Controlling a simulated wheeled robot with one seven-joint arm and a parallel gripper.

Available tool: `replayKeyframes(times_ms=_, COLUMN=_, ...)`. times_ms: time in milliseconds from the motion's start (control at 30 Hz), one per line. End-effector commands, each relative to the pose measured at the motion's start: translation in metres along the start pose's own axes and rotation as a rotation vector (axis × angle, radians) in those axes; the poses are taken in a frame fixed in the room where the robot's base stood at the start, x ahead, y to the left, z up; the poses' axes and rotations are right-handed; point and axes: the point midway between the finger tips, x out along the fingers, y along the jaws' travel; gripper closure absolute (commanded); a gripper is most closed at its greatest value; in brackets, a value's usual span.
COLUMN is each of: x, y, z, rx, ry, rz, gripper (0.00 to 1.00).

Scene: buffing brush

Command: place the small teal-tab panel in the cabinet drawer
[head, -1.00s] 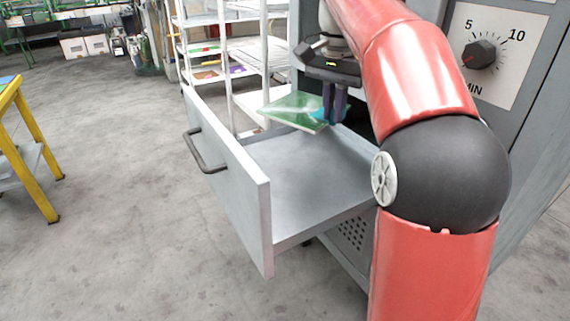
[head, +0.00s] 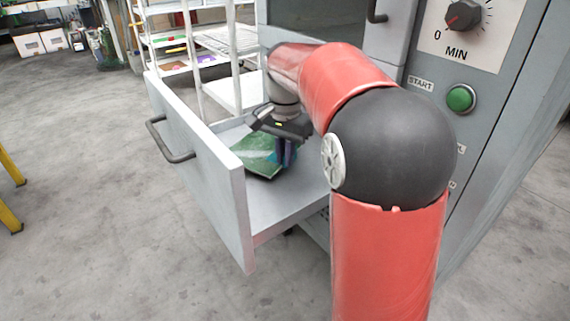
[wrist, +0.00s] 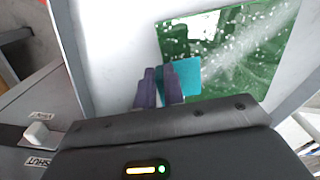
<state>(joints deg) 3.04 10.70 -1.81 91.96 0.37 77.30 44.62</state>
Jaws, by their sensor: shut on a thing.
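The small green panel (head: 256,158) is inside the open cabinet drawer (head: 300,190), low over its floor; I cannot tell whether it touches the floor. In the wrist view the panel (wrist: 225,50) is glossy green with white specks, and its teal tab (wrist: 181,77) is at the near edge. My gripper (head: 287,152) is shut on the teal tab, with its purple fingers (wrist: 160,88) beside the tab in the wrist view. The drawer's grey front with its dark handle (head: 165,140) faces left.
The grey cabinet with a dial (head: 464,15) and a green start button (head: 461,98) stands at the right. A white rack (head: 205,45) with shelves stands behind the drawer. A yellow table leg (head: 10,190) is at the far left. Bare floor lies left of the drawer.

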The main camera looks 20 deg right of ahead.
Motion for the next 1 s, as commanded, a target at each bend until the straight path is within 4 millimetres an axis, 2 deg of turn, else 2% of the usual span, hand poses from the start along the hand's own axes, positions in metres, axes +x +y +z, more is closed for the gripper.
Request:
replayKeyframes(times_ms=33, x=0.011, y=0.0, z=0.0, rx=0.0, ry=-0.002, rz=0.002, gripper=1.0)
replayKeyframes(times_ms=167, x=0.024, y=0.0, z=0.0, rx=0.0, ry=-0.001, rz=0.001, gripper=1.0)
replayKeyframes(times_ms=567, x=0.029, y=0.0, z=0.0, rx=0.0, ry=0.0, rz=0.0, gripper=1.0)
replayKeyframes(times_ms=600, x=0.028, y=0.0, z=0.0, rx=0.0, ry=0.0, rz=0.0, gripper=0.86)
replayKeyframes(times_ms=733, x=0.028, y=0.0, z=0.0, rx=0.0, ry=0.0, rz=0.0, gripper=0.69)
replayKeyframes(times_ms=1000, x=0.027, y=0.0, z=0.0, rx=0.0, ry=0.0, rz=0.0, gripper=0.68)
